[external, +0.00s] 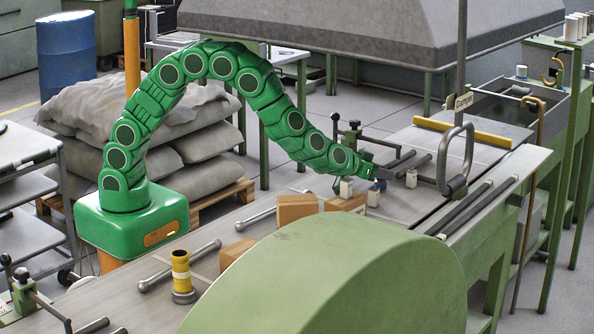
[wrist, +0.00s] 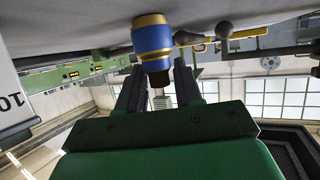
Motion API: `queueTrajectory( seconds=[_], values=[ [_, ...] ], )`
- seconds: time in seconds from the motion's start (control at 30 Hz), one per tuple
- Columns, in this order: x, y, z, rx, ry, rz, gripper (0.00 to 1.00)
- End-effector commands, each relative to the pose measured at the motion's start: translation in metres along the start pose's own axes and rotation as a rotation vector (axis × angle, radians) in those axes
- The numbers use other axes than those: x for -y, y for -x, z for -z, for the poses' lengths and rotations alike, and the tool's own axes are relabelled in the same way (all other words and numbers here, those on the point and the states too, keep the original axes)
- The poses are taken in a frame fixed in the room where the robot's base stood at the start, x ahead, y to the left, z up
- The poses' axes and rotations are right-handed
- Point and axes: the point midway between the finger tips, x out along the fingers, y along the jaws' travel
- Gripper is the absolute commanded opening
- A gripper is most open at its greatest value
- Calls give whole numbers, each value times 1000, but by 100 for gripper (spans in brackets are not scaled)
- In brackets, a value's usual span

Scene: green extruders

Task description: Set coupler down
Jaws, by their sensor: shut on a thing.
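The coupler, taken to be the blue cylinder with gold bands (wrist: 152,40), shows in the wrist view at the tips of my gripper (wrist: 158,88). My gripper is shut on its narrower end, between two dark fingers. The wrist view is upside down, and the coupler's far banded end is close to the grey table surface (wrist: 80,25); I cannot tell if it touches. In the external view my gripper (external: 381,174) is low over the table, right of centre, with a small blue part (external: 381,185) at its tip. The fingers are too small there to make out.
A white block (external: 346,187) stands close left of my gripper; a white printed face (wrist: 10,95) shows at the wrist view's left edge. Cardboard boxes (external: 297,208) lie nearer the camera. The grey table ahead is partly clear.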

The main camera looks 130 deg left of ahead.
Motion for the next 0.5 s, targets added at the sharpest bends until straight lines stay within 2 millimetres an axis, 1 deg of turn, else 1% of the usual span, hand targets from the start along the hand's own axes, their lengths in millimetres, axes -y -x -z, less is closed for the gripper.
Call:
queueTrajectory(
  seconds=[0.03,0.07,0.2,0.5],
  values=[
    [0,0,-1,0,-1,0,0],
    [0,0,-1,0,-1,0,39],
    [0,0,-1,0,0,0,60],
    [0,0,0,0,0,0,60]
  ],
)
